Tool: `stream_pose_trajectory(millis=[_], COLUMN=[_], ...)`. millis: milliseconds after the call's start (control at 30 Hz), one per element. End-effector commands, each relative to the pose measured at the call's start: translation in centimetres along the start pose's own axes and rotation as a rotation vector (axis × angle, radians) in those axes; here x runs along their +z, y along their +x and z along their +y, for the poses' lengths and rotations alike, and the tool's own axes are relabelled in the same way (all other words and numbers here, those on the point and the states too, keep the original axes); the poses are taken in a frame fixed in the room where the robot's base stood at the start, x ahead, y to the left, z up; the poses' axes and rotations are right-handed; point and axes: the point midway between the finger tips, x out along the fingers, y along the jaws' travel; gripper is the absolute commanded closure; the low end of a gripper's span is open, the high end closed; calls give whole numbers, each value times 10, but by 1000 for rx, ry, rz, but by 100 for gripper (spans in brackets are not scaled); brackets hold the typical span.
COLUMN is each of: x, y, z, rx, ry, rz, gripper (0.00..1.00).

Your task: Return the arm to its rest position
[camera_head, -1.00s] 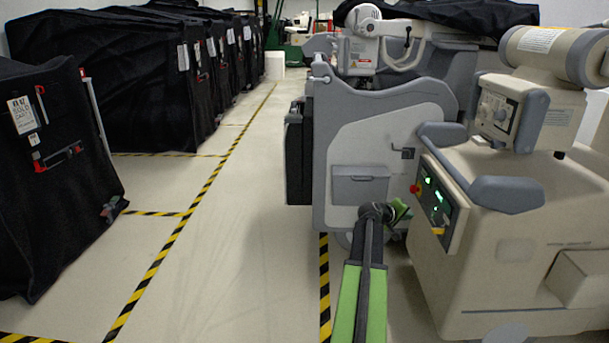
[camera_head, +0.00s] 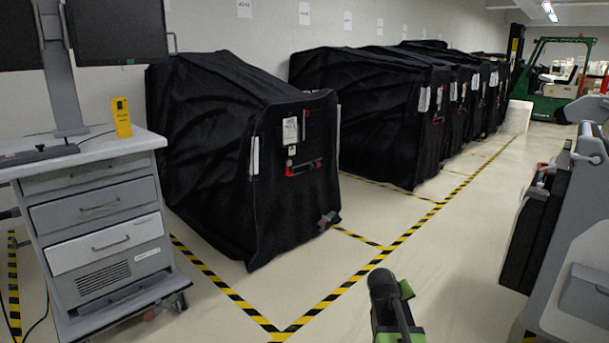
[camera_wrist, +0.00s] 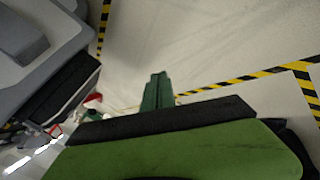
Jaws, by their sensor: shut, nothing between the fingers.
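My arm (camera_head: 391,312) shows at the bottom of the head view, right of centre, with a dark joint and green parts, low over the pale floor. My gripper (camera_wrist: 158,92) shows in the wrist view as narrow dark green fingers close together, shut and empty. They are over bare floor and touch nothing. A broad green and black part of my arm fills the bottom of the wrist view. The gripper's fingers cannot be made out clearly in the head view.
A grey drawer cart (camera_head: 95,215) with a yellow device (camera_head: 121,117) stands at left. A black-covered cart (camera_head: 225,170) is beside it, with several more behind. A grey machine (camera_head: 580,260) is at the right edge. Taped floor (camera_head: 460,260) between is clear.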

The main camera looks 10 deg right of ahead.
Motion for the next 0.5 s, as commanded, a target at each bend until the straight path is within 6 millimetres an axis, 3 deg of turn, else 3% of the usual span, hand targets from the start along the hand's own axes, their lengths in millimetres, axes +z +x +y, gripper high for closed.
stream_pose_trajectory(millis=[33,100,200,300,400,467,500], x=[2,10,28,56,92,110,107], y=[-22,-44,-72,-97,-119,-134,-150], z=[-36,-81,-131,-169,-192,-205,-195], rx=[-62,-151,-268,-380,-499,-566,-564], ry=[-10,-10,-8,8,45,60,67], rz=[-11,-42,-101,-186,-307,-394,-422], gripper=[100,100,100,100,100,100,100])
